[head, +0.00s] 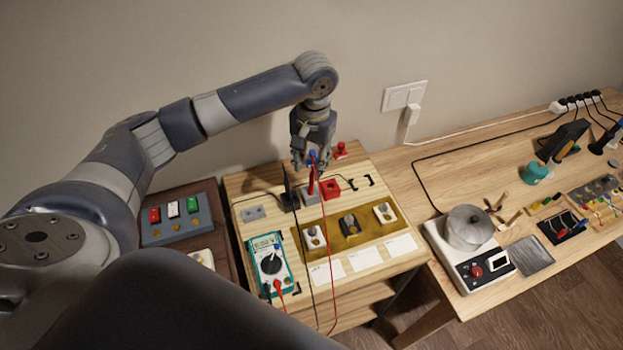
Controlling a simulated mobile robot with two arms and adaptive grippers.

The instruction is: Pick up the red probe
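The red probe (311,182) stands roughly upright at the back of the light wooden bench, by a small grey block. A red lead hangs from it toward the multimeter (269,259). My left gripper (312,162) points down from above, with its fingertips at the probe's upper end. A small blue part shows between the fingers. I cannot tell whether the fingers touch the probe or are closed on it. A black probe (287,183) stands just left of it. My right gripper is not in view.
A red block (330,188) sits close to the right of the probe. A tray with several knobs (349,226) lies in front. A grey box with coloured switches (172,218) is at left. A hot plate with a pot (468,228) stands on the right table.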

